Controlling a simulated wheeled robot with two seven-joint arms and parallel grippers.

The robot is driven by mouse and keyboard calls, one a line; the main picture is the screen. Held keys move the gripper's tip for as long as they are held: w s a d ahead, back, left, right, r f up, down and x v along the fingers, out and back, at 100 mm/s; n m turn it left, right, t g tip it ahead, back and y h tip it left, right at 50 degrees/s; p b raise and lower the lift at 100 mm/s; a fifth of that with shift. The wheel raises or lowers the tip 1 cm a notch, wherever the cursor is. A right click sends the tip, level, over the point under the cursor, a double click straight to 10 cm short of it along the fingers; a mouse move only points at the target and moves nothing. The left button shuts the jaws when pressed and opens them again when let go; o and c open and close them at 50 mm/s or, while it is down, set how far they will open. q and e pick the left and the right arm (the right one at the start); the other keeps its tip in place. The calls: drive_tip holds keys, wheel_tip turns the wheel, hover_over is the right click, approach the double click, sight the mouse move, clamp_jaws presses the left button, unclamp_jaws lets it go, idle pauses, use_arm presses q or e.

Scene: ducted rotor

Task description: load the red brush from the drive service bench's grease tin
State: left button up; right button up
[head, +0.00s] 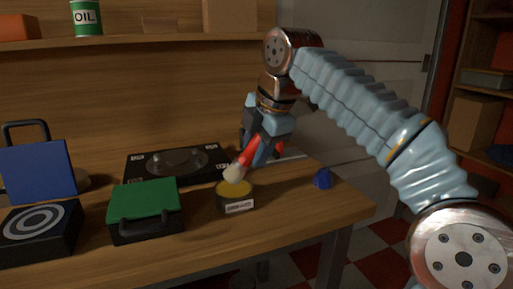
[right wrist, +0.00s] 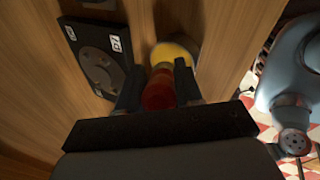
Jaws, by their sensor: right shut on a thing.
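The red brush (head: 242,158) is in my right gripper (head: 262,148), which is shut on its red handle. The brush is tilted, with its pale bristle head down and to the left, just above or at the rim of the grease tin (head: 237,207). I cannot tell whether the bristles touch the yellow grease. The tin is dark, round and open, with a label on its front. In the right wrist view the red handle (right wrist: 159,90) sits between the fingers, and the yellow grease (right wrist: 172,53) shows beyond it. My left gripper is not in view.
A closed green-lidded case (head: 142,200) stands left of the tin. A dark plate with a round disc (head: 178,162) lies behind. A blue-lidded box (head: 40,170) and a target-marked block (head: 36,222) are far left.

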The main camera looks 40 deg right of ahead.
drive_tip(key=shift+f+b, duration=0.55)
drive_tip(key=shift+f, duration=0.15)
idle(0.5)
idle(1.0)
wheel_tip(320, 180, up, 5)
drive_tip(key=p, duration=0.5)
drive_tip(key=shift+r, duration=0.95)
